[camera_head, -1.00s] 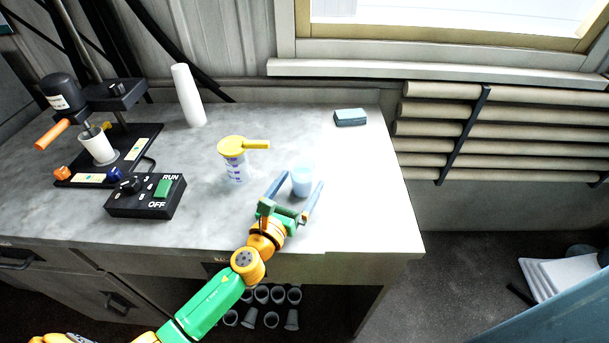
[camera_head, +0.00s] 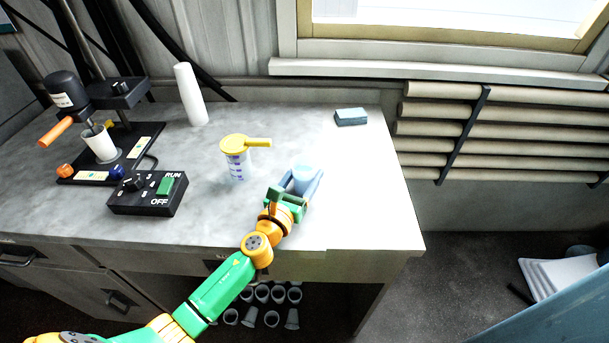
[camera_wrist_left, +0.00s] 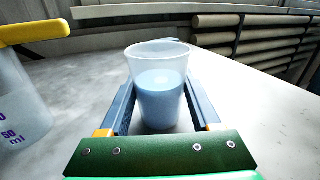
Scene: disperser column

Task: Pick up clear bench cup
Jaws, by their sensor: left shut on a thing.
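The clear bench cup (camera_head: 303,178) is a translucent cup with pale blue liquid, upright on the right part of the bench. It also shows in the left wrist view (camera_wrist_left: 159,85), between the two blue-grey fingers. My left gripper (camera_head: 304,184) reaches in from the front and is shut on the cup, one finger on each side of it. The cup's lower front is partly hidden by the gripper in the head view. My right gripper is not in view.
A graduated beaker with a yellow lid and handle (camera_head: 236,160) stands left of the cup. A black RUN/OFF control box (camera_head: 147,196) and a disperser stand (camera_head: 118,95) are farther left. The bench's right side is clear.

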